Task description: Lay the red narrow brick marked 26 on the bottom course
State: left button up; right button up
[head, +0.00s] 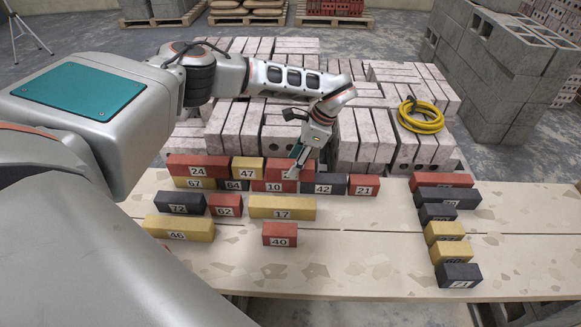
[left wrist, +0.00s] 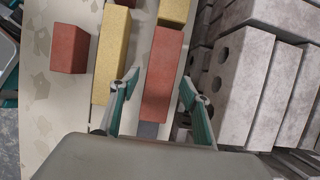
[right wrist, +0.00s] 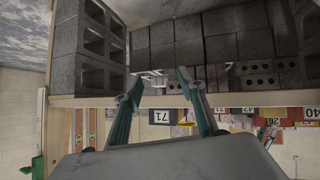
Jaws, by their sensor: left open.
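A red narrow brick (head: 364,186) lies at the right end of the bottom course, beside dark brick 42 (head: 322,186). My left gripper (head: 294,172) is open over the red brickwork around brick 10 (head: 262,187). In the left wrist view its fingers (left wrist: 160,84) straddle a long red brick (left wrist: 163,65), with nothing clearly gripped. My right gripper (right wrist: 155,86) is open and empty, away from the bricks.
Yellow 17 (head: 282,208) and red 40 (head: 279,235) lie in front of the wall. A column of mixed bricks (head: 440,232) stands at the right. Pale blocks (head: 240,130) and a yellow hose (head: 421,117) are behind. The bench (head: 370,260) is bare at centre right.

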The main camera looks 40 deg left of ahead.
pick_arm(q)
jog(key=v, duration=0.7)
jog(key=shift+p, duration=0.35)
jog(key=shift+v, duration=0.85)
jog(key=shift+s, duration=0.1)
